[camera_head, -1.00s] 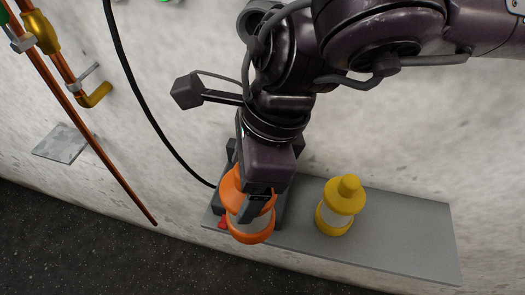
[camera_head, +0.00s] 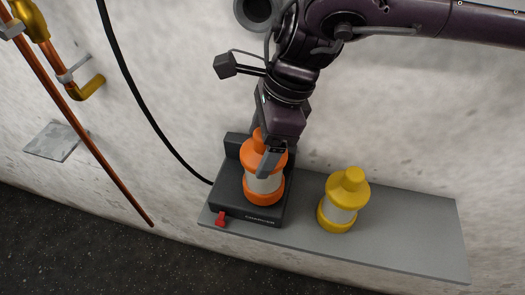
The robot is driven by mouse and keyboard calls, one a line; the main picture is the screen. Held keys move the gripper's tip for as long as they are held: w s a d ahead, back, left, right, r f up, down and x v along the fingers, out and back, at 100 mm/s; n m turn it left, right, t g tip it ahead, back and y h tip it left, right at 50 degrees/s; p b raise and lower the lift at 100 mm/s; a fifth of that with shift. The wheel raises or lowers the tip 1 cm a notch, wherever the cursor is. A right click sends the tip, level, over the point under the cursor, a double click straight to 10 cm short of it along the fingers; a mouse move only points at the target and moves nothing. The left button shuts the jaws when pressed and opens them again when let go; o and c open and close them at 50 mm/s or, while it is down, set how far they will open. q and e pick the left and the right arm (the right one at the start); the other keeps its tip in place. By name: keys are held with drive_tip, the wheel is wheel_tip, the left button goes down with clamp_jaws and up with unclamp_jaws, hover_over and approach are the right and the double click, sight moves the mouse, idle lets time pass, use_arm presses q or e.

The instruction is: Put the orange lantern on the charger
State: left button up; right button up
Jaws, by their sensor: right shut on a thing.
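The orange lantern (camera_head: 264,192), with a pale middle band, is upright over the dark charger (camera_head: 233,203) on the grey shelf. Its base appears to be on or just above the charger's top; I cannot tell if they touch. My right gripper (camera_head: 267,158) comes down from above and is shut on the lantern's upper part. One finger shows in front of the lantern; the other is hidden. The charger's front shows a label and a red lever (camera_head: 220,218) at its left corner. My left gripper is not in view.
A yellow lantern (camera_head: 341,205) stands on the shelf (camera_head: 413,232) right of the charger. The shelf's right end is bare. A black cable (camera_head: 143,118) runs down to the charger. Copper pipes (camera_head: 92,147) and a metal plate (camera_head: 56,140) are on the wall at left.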

drive_tip(key=shift+w+f, duration=0.25)
drive_tip(key=shift+f, duration=0.45)
drive_tip(key=shift+r, duration=0.1)
drive_tip(key=shift+w, duration=0.1)
drive_tip(key=o, duration=1.6)
drive_tip(key=shift+f, duration=0.2)
drive_tip(key=shift+o, duration=0.2)
